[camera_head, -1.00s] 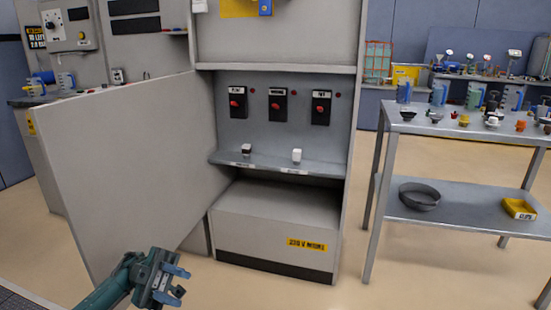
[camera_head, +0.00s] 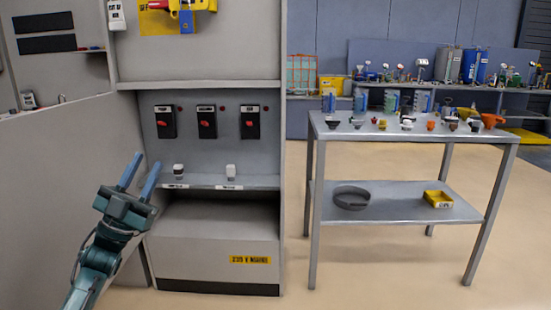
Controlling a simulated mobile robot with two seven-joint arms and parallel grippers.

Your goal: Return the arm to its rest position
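My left gripper (camera_head: 141,176) is at the lower left of the head view, in front of the grey cabinet (camera_head: 215,230). Its two blue fingers point up and are spread apart, with nothing between them. My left arm reaches up to it from the bottom edge. My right gripper is not in view.
The cabinet's open door (camera_head: 55,190) stands behind and left of my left gripper. Inside are switches with red knobs (camera_head: 207,122) above a shelf (camera_head: 255,182) with two small white-topped items. A metal table (camera_head: 400,210) stands to the right. Open floor lies before it.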

